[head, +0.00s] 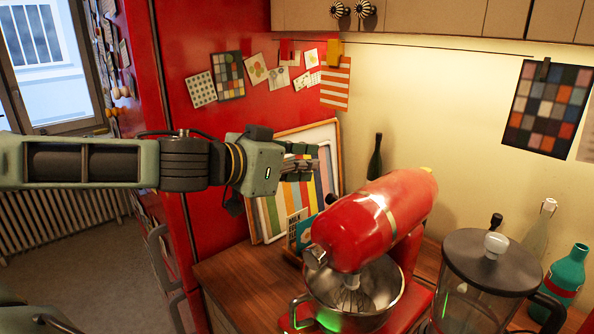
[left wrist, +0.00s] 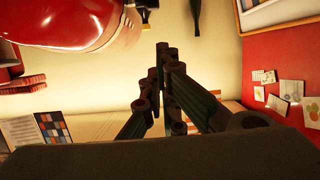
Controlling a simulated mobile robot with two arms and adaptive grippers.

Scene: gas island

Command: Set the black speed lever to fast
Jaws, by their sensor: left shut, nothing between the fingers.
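The red stand mixer (head: 365,220) stands on the wooden counter with its steel bowl (head: 355,300) under the tilted head. It also shows at the upper left of the left wrist view (left wrist: 75,22). I cannot make out the black speed lever for certain in either view. My left gripper (head: 310,161) reaches in from the left, above and left of the mixer head and apart from it. In the left wrist view its fingers (left wrist: 168,62) are together and hold nothing. My right gripper is not in view.
A blender jug (head: 485,270) and a teal bottle (head: 566,275) stand at the right. A red fridge (head: 205,120) is at the left. The counter left of the bowl (head: 245,280) is clear.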

